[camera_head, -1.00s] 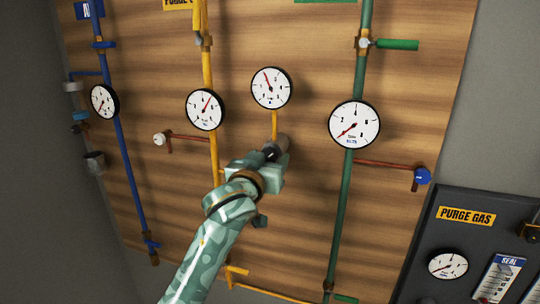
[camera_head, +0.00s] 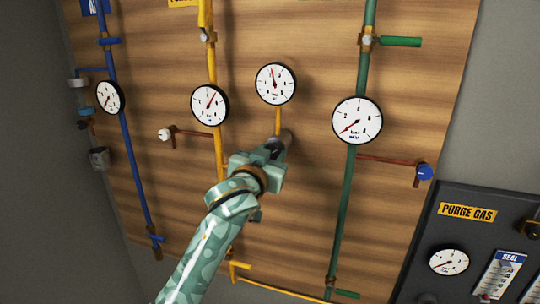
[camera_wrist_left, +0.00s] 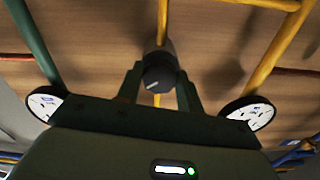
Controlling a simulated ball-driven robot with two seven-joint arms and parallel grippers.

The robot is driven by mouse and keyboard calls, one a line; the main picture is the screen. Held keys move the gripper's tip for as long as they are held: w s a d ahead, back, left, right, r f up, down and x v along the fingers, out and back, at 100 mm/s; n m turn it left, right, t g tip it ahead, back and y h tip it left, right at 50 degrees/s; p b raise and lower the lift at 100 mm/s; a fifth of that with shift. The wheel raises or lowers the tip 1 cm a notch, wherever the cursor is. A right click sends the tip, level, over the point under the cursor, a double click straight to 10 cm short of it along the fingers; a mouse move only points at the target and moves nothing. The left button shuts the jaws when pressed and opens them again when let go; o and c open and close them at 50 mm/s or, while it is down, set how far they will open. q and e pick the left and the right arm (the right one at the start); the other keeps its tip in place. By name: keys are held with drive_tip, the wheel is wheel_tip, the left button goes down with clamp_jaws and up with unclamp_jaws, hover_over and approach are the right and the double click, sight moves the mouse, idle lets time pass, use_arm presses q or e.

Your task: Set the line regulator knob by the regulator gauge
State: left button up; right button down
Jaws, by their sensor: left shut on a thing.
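The line regulator knob (camera_wrist_left: 160,77) is a dark round knob with a pale pointer mark. It sits below a short yellow pipe on the wooden panel. My left gripper (camera_head: 277,149) is at the knob, and in the left wrist view its two fingers (camera_wrist_left: 160,88) stand on either side of the knob, shut on it. In the head view the gripper hides most of the knob. The regulator gauge (camera_head: 275,84) is the white dial directly above, its needle pointing nearly straight up, slightly left. Its scale figures are too small to read. My right gripper is not in view.
Another gauge (camera_head: 210,104) on a yellow pipe is to the left, and a larger gauge (camera_head: 357,120) on the green pipe (camera_head: 344,210) is to the right. A blue pipe (camera_head: 130,180) runs at far left. A dark purge gas panel (camera_head: 430,220) stands at lower right.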

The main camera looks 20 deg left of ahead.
use_arm(q)
drive_tip(key=m, duration=1)
drive_tip(key=shift+a+m, duration=0.15)
drive_tip(key=shift+m, duration=0.25)
drive_tip(key=shift+r, duration=0.1)
drive_tip(key=o, duration=1)
drive_tip(key=shift+w, duration=0.25)
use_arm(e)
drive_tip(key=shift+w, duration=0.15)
use_arm(q)
drive_tip(key=shift+f, duration=0.2)
